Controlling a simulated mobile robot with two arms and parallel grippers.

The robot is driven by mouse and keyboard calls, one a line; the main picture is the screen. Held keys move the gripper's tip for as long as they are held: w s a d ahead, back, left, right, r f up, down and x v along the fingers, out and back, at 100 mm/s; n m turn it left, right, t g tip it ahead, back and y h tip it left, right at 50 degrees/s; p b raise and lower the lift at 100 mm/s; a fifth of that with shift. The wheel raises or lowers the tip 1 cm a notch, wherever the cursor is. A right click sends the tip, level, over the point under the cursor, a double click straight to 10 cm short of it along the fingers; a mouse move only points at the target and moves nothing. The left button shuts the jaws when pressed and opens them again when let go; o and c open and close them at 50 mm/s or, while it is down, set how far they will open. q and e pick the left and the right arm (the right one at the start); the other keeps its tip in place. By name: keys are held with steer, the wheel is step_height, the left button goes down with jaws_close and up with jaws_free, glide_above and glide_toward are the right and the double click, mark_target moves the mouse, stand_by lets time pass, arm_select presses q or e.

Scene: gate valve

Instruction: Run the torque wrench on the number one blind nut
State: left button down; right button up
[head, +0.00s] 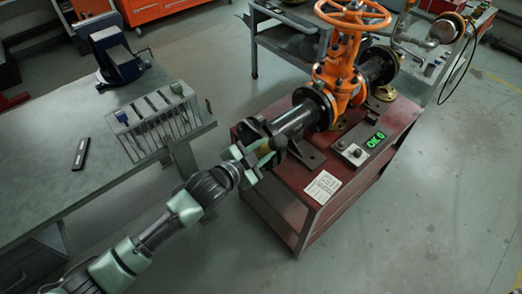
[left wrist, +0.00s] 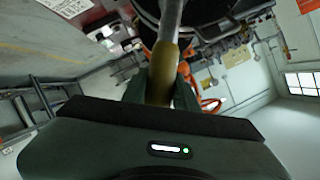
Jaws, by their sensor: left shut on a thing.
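My left gripper (head: 262,156) reaches in from the lower left to the near end of the pipe. It is shut on a tan handle (left wrist: 162,75) with a grey shaft, which looks like the torque wrench. In the left wrist view the shaft runs up toward a dark round flange; its far end is hidden. The orange gate valve (head: 342,62) stands on the red cart (head: 318,205), with a dark pipe (head: 293,119) running to the near end flange (head: 256,129). The number one blind nut cannot be made out. My right gripper is not in view.
At left, a grey bench (head: 45,205) carries a vise (head: 117,55) and a tool rack (head: 160,120). Floor right of the cart is clear.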

arm_select(q)
steer(key=shift+w+d+r, duration=0.25)
steer(key=shift+w+d, duration=0.35)
steer(key=shift+d, duration=0.2)
steer(key=shift+w+d, duration=0.2)
steer(key=shift+d, duration=0.15)
stand_by(1.6)
steer(key=shift+p, duration=0.4)
steer(key=shift+w+d, duration=0.25)
steer(key=shift+d, duration=0.05)
stand_by(1.3)
steer(key=shift+s+a+p, duration=0.1)
steer(key=shift+p, duration=0.5)
stand_by(0.6)
steer(key=shift+s+a, duration=0.1)
steer(key=shift+a, duration=0.05)
